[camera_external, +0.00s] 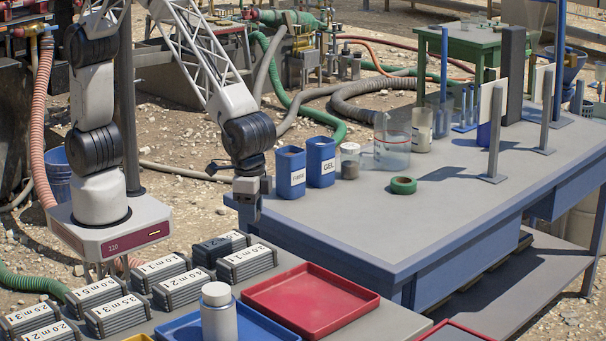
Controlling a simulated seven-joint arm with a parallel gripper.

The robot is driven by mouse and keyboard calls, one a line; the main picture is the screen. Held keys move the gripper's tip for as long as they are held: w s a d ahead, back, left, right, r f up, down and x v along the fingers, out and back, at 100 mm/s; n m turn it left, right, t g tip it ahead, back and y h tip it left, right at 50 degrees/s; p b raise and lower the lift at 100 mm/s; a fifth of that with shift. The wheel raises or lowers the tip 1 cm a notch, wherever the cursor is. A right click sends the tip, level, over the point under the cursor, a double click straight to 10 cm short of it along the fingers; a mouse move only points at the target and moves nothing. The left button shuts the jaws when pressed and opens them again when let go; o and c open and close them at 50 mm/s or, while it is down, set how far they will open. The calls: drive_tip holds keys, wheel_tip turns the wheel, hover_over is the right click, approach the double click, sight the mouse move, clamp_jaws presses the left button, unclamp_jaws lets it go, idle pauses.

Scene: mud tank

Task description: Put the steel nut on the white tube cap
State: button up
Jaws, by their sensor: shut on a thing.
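My gripper (252,212) hangs pointing down at the left end of the blue-grey workbench, left of the blue boxes. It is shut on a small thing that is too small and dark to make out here. I cannot pick out the steel nut anywhere else in view. A white bottle with a white cap (216,293) stands upright in the blue tray (262,329) at the front, below and apart from my gripper. I cannot tell whether this is the white tube cap of the task; no other clear tube cap shows.
Several labelled grey blocks (247,262) lie left of an empty red tray (311,299). On the workbench (340,228) stand two blue boxes (291,172), a white-lidded jar (349,160), a glass beaker (392,140) and a green tape roll (403,185). The bench's front middle is clear.

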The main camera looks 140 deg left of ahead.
drive_tip(key=w+d+r+m, duration=0.2)
drive_tip(key=d+m, duration=0.1)
drive_tip(key=d, duration=0.8)
drive_tip(key=w+d+r+m, duration=0.2)
drive_tip(key=d+r+m, duration=0.1)
drive_tip(key=d, duration=0.8)
drive_tip(key=shift+r+m, duration=0.3)
drive_tip(key=shift+r, duration=0.05)
drive_tip(key=shift+w, duration=0.1)
hover_over(216, 289)
drive_tip(key=shift+f, duration=0.75)
drive_tip(key=shift+f, duration=0.1)
drive_tip(key=shift+f, duration=1.7)
drive_tip(key=shift+f, duration=0.1)
drive_tip(key=o, duration=1)
drive_tip(key=shift+c, duration=0.2)
